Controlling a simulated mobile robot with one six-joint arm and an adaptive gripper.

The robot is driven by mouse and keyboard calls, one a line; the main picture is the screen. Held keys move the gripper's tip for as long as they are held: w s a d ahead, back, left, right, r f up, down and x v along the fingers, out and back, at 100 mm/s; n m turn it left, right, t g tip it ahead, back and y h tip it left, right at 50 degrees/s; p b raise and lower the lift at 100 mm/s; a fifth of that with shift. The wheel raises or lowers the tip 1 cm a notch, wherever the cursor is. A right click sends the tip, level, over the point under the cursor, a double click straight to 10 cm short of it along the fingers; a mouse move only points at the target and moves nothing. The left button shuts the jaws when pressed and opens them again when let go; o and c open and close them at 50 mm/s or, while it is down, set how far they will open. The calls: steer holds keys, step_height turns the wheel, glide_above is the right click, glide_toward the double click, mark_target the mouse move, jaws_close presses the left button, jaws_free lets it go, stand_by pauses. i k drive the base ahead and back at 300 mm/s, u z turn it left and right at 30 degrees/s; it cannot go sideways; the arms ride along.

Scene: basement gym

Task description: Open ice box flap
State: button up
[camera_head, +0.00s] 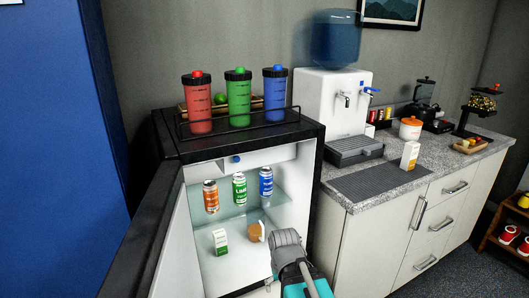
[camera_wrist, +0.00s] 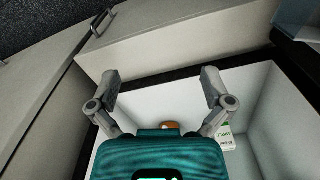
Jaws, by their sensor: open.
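The small black fridge (camera_head: 312,165) stands open, its door (camera_head: 150,235) swung out to the left. At the top of its white interior is the ice box flap (camera_head: 268,157), a pale panel that looks shut, with a small blue knob (camera_head: 236,159) on it. My gripper (camera_wrist: 161,84) is open and empty, with its two grey fingers spread apart. In the head view my arm's end is at the fridge's lower front right, well below the flap. The flap is not clearly visible in the wrist view.
Orange, green and blue cans (camera_head: 239,189) stand on the glass shelf (camera_head: 255,205) below the flap. A carton (camera_head: 220,241) and a brown-lidded jar (camera_head: 255,233) are lower down. Several bottles (camera_head: 238,100) stand on top. A counter (camera_head: 400,230) adjoins at right.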

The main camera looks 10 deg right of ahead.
mark_target(249, 160)
steer(key=z, duration=1)
steer(key=k, duration=0.95)
steer(key=u, duration=0.35)
